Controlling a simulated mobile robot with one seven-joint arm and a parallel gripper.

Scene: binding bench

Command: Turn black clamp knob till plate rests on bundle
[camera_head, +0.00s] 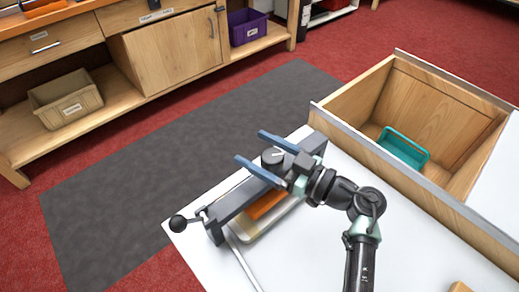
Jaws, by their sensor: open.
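The clamp (240,200) is a dark grey beam across a press on the white bench top. The black knob (273,157) stands on top of the beam, round, with a pale mark on its upper face. My gripper (248,146) is open, with one blue finger on each side of the knob; I cannot tell whether either touches it. An orange piece (267,204) shows under the beam, above a pale rounded layer (268,222). I cannot tell which is plate or bundle, or whether there is a gap; the beam and my gripper hide much.
A lever with a black ball (178,223) sticks out at the beam's left end. The white bench top (310,250) is mostly clear in front. An open wooden compartment (430,110) at right holds a teal tray (404,150). Wooden cabinets (170,50) stand beyond the grey mat (150,150).

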